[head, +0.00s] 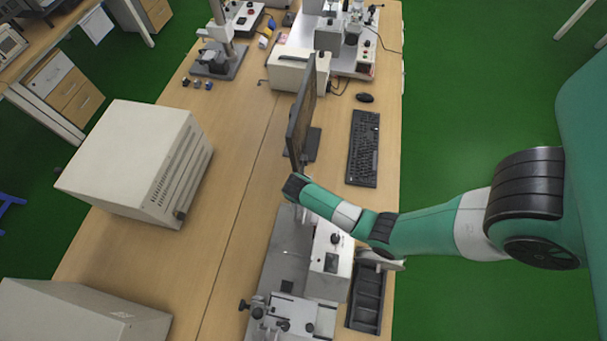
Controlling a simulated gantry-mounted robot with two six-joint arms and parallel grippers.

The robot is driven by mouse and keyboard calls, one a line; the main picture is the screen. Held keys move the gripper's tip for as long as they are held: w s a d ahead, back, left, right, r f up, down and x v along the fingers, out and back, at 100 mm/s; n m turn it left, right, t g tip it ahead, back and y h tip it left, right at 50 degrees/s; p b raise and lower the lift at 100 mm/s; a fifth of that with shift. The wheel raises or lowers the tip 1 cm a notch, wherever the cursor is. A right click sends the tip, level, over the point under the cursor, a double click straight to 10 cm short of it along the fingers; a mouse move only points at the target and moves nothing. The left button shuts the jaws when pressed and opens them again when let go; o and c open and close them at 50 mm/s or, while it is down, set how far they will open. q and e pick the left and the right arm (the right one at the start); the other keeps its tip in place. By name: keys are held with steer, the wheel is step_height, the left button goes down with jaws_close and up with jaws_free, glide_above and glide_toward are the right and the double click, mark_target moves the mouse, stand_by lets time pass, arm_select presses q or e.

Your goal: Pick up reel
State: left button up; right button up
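My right arm reaches in from the right, and its dark wrist end (295,187) is over the bench beside the monitor's lower edge. Only a small grey part shows below the wrist, and I cannot make out the fingers or anything held. A pale, rounded, disc-like piece (390,262) shows just below the arm, at the top end of a black slotted tray (367,298). It may be the reel, but the arm partly covers it and I cannot be sure. My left gripper is not in view.
A bench instrument (328,262) on a grey plate stands under the wrist, left of the tray. A monitor (301,115), keyboard (362,148) and mouse (364,98) are beyond it. A large white box (135,160) stands left. Bare wooden bench (228,190) lies between.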

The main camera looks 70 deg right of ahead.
jaws_close()
steer(key=shift+r, duration=0.1)
stand_by(1.3)
